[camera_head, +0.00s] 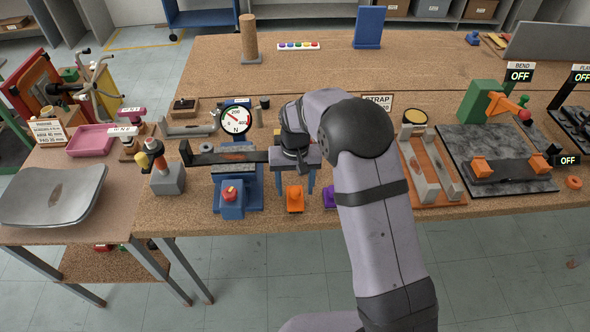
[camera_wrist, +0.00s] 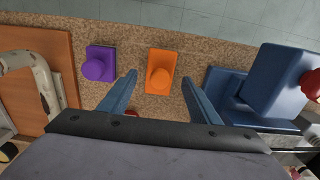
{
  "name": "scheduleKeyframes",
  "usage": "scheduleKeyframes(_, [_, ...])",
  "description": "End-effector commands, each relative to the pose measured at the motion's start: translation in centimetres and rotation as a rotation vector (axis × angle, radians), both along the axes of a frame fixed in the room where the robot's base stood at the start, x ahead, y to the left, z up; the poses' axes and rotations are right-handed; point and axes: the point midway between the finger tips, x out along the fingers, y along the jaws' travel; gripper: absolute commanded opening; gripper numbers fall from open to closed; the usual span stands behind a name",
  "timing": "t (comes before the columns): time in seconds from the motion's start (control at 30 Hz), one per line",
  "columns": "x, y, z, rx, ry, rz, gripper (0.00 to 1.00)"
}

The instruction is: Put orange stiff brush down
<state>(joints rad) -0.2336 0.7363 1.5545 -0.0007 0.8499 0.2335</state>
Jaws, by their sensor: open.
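In the wrist view the orange brush (camera_wrist: 161,72) lies between the two blue fingers, with bench surface showing on both sides. My gripper (camera_head: 294,190) points down over it, and its open fingers also show in the wrist view (camera_wrist: 159,78). The fingers stand apart from the brush and hold nothing. Their exact height above the bench is hard to tell.
A similar purple block (camera_wrist: 98,64) sits beside the orange one. A blue press-like fixture with a red knob (camera_head: 230,193) stands on the other side. A wooden board with metal rails (camera_head: 430,170) lies to the right. A dial gauge (camera_head: 236,118) stands behind.

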Motion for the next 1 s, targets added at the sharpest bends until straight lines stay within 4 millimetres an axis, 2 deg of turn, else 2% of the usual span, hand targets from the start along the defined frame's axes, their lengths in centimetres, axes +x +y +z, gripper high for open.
scheduleKeyframes(0.3, [0.2,0.0,5.6,0.001,-0.005,0.0,0.57])
scheduleKeyframes(0.5, [0.1,0.0,8.2,0.0,-0.002,0.0,0.57])
scheduleKeyframes(0.7, [0.0,0.0,9.3,0.0,-0.001,0.0,0.57])
scheduleKeyframes(1.0, [-0.3,-0.3,9.4,0.0,0.0,-0.001,0.57])
